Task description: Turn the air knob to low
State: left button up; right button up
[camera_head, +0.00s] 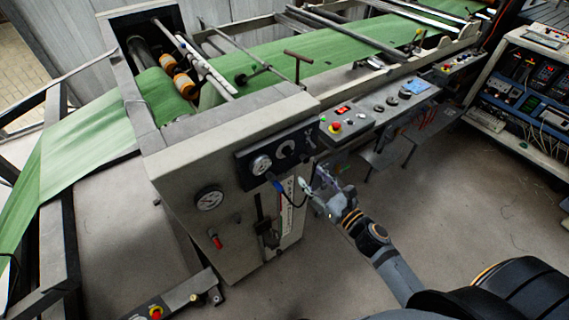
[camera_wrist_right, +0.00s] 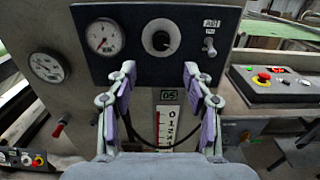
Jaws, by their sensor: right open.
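A dark control panel (camera_head: 247,172) is on the front of the grey machine cabinet. In the right wrist view it carries a pressure gauge (camera_wrist_right: 104,37), a round dial with a dark centre (camera_wrist_right: 160,38) and a small metal knob (camera_wrist_right: 208,46) under a small label (camera_wrist_right: 211,23). The label looks like "AIR", but its lettering is blurred. The small knob points roughly up and down; its exact setting cannot be told. My right gripper (camera_wrist_right: 159,75) is open and empty, its fingers apart below the round dial, touching no knob that I can see. My left gripper is not in view.
A second gauge (camera_head: 209,198) and a red-handled lever (camera_head: 216,241) are on the cabinet, left of the panel. A console with a red button (camera_head: 335,127) stands right of it. Green sheet (camera_head: 310,70) runs across the machine behind. Open floor (camera_head: 480,200) lies to the right.

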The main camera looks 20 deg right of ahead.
aim_at(290, 155)
jog(key=p+x, duration=0.5)
jog(key=x, duration=0.4)
jog(key=shift+w, duration=0.35)
jog(key=shift+w+a+f, duration=0.1)
jog(key=shift+w+f, duration=0.05)
jog(key=shift+w, duration=0.3)
jog(key=shift+c, duration=0.4)
grip_shut()
